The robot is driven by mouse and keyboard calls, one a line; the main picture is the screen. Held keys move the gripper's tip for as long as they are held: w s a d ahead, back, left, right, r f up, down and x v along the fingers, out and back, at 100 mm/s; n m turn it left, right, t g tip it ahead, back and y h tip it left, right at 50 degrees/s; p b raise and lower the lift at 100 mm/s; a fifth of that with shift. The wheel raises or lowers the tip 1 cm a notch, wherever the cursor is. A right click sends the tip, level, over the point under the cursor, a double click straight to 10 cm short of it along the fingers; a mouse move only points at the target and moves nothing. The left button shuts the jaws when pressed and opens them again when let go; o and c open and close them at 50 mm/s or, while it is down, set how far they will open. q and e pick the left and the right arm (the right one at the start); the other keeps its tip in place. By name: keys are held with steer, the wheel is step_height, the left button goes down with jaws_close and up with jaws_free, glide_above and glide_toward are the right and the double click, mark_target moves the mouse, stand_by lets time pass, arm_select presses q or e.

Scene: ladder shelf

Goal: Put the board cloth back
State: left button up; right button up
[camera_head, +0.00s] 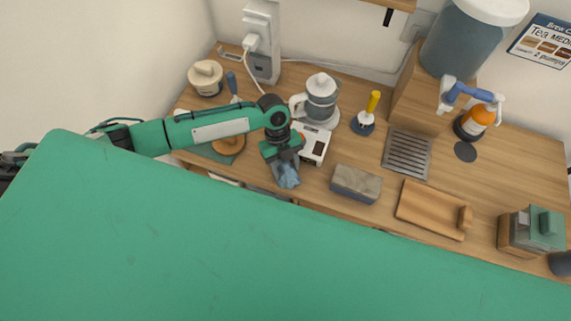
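A crumpled blue cloth (288,175), which I take to be the board cloth, is at the counter's front edge, just in front of a white scale-like device. My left gripper (285,162) points down at it, and the cloth bunches out from between its fingers, so it looks shut on the cloth. The fingertips are mostly hidden by the cloth and the gripper body. I cannot tell whether the cloth touches the counter. My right gripper is not in view.
The white device (314,146) and a glass pot (320,97) stand close behind the gripper. A grey-topped block (356,184) is to the right, then a wooden tray (428,208). A round wooden item (229,145) lies left, under my arm. Bare counter lies around the drain grate (407,154).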

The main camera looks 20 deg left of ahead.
arm_select(q)
steer(key=shift+r, duration=0.2)
steer(key=shift+w+a+r, duration=0.1)
steer(key=shift+w+r, duration=0.05)
steer(key=shift+r, duration=0.05)
steer(key=b+v, duration=0.3)
steer(key=v, duration=0.8)
steer(key=shift+r, duration=0.2)
